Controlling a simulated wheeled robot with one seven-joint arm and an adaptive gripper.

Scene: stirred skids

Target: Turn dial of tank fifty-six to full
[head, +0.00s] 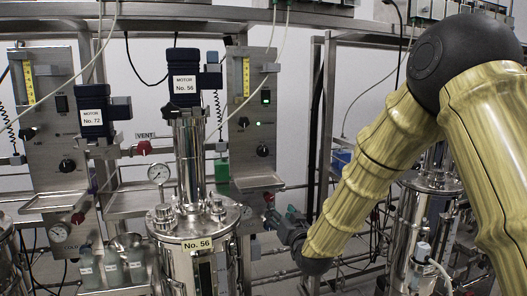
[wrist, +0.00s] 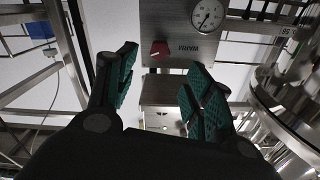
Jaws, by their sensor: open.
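The tank labelled No. 56 (head: 198,262) stands at centre in the head view, with its motor (head: 184,85) above. A steel panel (head: 238,120) stands just behind it to the right. This panel carries a black dial (head: 262,150) below a green-lit switch (head: 265,97); the dial's setting is too small to read. My gripper (head: 288,222) is to the right of the tank, lower than the dial and apart from it. In the wrist view my gripper (wrist: 163,68) is open and empty. The dial is not clear in the wrist view.
The wrist view shows a red knob (wrist: 160,49) and a gauge (wrist: 207,14) by an upside-down WARM label. A small tray (head: 258,182) juts out below the dial. A rack post (head: 325,120) stands right of the panel. Another steel tank (head: 412,220) is at right.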

